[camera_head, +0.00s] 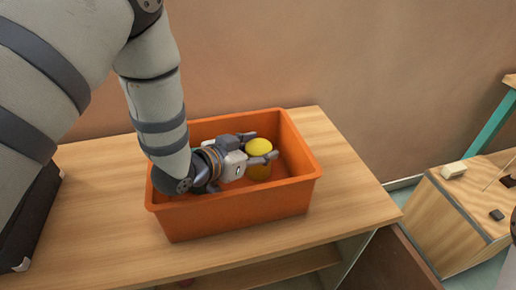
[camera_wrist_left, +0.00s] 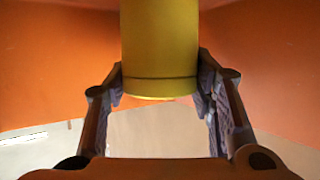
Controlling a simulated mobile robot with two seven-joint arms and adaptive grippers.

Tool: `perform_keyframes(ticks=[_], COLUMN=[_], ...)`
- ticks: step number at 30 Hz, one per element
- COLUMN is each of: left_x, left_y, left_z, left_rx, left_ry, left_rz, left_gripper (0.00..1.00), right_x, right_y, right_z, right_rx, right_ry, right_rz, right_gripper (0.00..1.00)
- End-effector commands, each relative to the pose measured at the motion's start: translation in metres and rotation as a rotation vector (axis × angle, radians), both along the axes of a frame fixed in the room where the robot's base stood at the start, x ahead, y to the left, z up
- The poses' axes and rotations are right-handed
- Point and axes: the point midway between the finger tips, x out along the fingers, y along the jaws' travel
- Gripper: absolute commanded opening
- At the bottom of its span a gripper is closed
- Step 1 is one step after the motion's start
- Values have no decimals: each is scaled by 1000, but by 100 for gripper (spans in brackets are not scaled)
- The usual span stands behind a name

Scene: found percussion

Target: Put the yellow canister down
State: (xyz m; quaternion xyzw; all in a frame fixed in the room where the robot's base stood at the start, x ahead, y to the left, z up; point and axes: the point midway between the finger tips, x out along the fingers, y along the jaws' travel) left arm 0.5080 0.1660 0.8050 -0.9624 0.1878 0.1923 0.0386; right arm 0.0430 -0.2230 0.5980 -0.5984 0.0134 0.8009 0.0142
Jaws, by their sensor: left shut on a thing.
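The yellow canister (camera_head: 259,170) is upright inside the orange crate (camera_head: 235,207), toward its right side. My left gripper (camera_head: 262,153) reaches into the crate from the left, with its fingers on either side of the canister. In the left wrist view the canister (camera_wrist_left: 160,50) stands between the two fingertips (camera_wrist_left: 160,82), and the gripper is shut on it. Whether the canister's base touches the crate floor cannot be told. My right gripper is not in view.
The crate stands on a wooden table (camera_head: 105,205) with free room to its left and right. A black object (camera_head: 30,220) is at the far left. A wooden box (camera_head: 455,220) with small items on top stands at the right, apart from the table. A wall is behind.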

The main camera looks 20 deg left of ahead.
Motion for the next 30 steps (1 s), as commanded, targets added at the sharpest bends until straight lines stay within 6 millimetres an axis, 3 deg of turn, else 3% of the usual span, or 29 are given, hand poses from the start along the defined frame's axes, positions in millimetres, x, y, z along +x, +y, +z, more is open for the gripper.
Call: perform_keyframes(ticks=[6,7,9,10,20,30], left_x=[0,0,0,0,1,-57], left_y=[0,0,0,0,0,23], left_z=[-2,-2,-2,-1,6,31], left_rx=[-1,-1,0,0,-1,-1], left_ry=[-3,-2,-3,-3,-6,-5], left_rz=[0,0,0,0,-1,1], left_gripper=[18,52,68,69,69,69], right_x=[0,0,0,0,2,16], right_y=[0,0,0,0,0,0], right_z=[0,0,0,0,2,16], right_rx=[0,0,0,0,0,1], right_ry=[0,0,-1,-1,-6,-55], right_rz=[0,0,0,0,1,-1], right_gripper=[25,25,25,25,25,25])
